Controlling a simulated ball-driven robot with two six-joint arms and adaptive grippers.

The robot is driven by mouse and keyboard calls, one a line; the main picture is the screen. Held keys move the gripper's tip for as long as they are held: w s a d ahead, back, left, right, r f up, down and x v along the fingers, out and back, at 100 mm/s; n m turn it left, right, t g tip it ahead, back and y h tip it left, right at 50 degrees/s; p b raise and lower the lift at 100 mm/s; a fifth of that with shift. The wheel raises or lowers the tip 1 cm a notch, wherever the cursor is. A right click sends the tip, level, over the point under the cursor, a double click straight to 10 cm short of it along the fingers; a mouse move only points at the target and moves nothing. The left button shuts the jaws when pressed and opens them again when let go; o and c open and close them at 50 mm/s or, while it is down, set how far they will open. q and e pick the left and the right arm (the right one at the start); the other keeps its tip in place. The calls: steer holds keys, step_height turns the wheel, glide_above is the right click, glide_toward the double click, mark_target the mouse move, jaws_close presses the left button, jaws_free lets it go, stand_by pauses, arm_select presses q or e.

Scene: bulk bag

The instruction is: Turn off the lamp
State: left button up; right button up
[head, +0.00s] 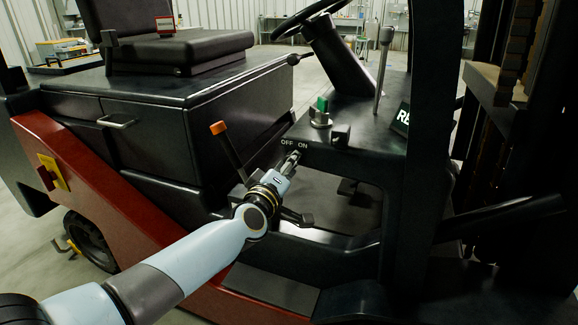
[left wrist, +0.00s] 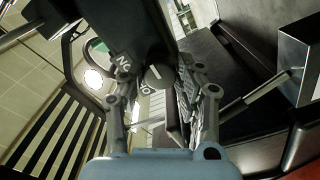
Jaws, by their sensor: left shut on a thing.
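A dark forklift dash panel (head: 345,150) carries white OFF and ON lettering on its front face. Below the lettering my left gripper (head: 291,159) reaches in from the left and covers the switch there in the head view. In the left wrist view the switch is a round dark knob (left wrist: 157,77) with a white pointer line. My left gripper (left wrist: 156,93) has its fingers on either side of this knob and is shut on it. Part of the lettering beside the knob shows in the wrist view. No lamp can be clearly made out. My right gripper is out of view.
A green-topped control (head: 322,105) and a lever (head: 383,65) stand on the dash. A lit display (head: 402,118) is at its right. An orange-tipped lever (head: 219,128) rises close to my left arm. The seat (head: 180,50) and steering wheel (head: 308,20) are behind.

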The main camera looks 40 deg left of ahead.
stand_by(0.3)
arm_select(q)
steer(key=o, duration=1.1)
steer(key=shift+o, duration=0.2)
steer(key=v, duration=1.2)
